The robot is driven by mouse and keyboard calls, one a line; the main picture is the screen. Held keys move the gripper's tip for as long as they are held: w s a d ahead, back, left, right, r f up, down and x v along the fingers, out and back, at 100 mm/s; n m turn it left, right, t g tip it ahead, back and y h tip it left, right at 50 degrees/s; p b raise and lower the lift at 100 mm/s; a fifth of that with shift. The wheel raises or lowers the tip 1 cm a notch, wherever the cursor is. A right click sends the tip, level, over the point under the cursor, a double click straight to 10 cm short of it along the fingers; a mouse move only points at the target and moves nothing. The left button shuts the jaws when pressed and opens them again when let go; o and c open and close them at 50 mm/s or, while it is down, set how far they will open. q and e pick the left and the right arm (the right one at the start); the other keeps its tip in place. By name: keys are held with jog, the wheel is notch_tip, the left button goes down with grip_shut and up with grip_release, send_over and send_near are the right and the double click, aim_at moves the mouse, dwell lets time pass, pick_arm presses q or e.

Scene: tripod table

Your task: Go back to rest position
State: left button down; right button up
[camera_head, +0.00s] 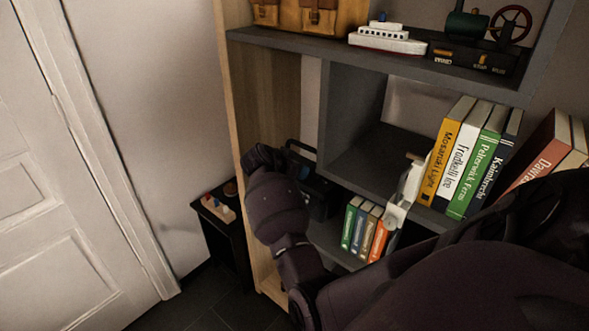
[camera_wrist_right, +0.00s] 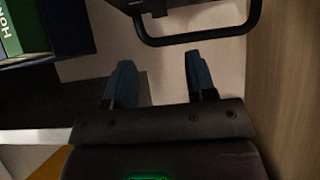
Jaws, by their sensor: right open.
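My right arm comes in from the lower right of the head view and reaches up to the lower left shelf compartment. My right gripper (camera_head: 263,157) is at its end, beside the wooden side panel, with its fingertips not clear there. In the right wrist view its two blue-grey fingers (camera_wrist_right: 160,80) stand apart with nothing between them. A black radio-like box (camera_head: 318,190) with a handle is in the compartment, just right of the gripper and partly hidden by my arm. Its dark handle (camera_wrist_right: 200,39) is beyond the fingertips in the wrist view, apart from them. My left gripper is not in view.
The grey bookshelf (camera_head: 345,110) has a wooden side panel (camera_head: 265,100) close to the gripper. Small books (camera_head: 359,230) and a white object (camera_head: 405,195) stand near my forearm. A small black table (camera_head: 222,228) with little items and a white door (camera_head: 60,200) are left.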

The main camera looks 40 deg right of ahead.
dwell(0.4)
jog(key=w+a+r+n+t+y, duration=0.1)
jog(key=w+a+r+n+t, duration=0.45)
jog(key=w+n+t, duration=0.25)
jog(key=s+a+f+n+t+y, duration=0.4)
jog(key=s+a+n+t+y, duration=0.15)
jog(key=a+n, duration=0.25)
jog(key=s+a+f+g+y, duration=0.1)
jog(key=s+a+f, duration=0.2)
jog(key=s+f, duration=0.3)
jog(key=s+a+f+n+g+y, duration=0.1)
jog(key=s+a+f, duration=0.2)
jog(key=s+f, duration=0.4)
jog(key=s+a+f+g+y, duration=0.1)
jog(key=s+f, duration=0.5)
jog(key=s, duration=1.1)
jog(key=shift+s+a+f+n+y, duration=0.25)
jog(key=shift+a+n+y, duration=0.25)
jog(key=shift+a, duration=0.55)
jog(key=shift+g, duration=0.25)
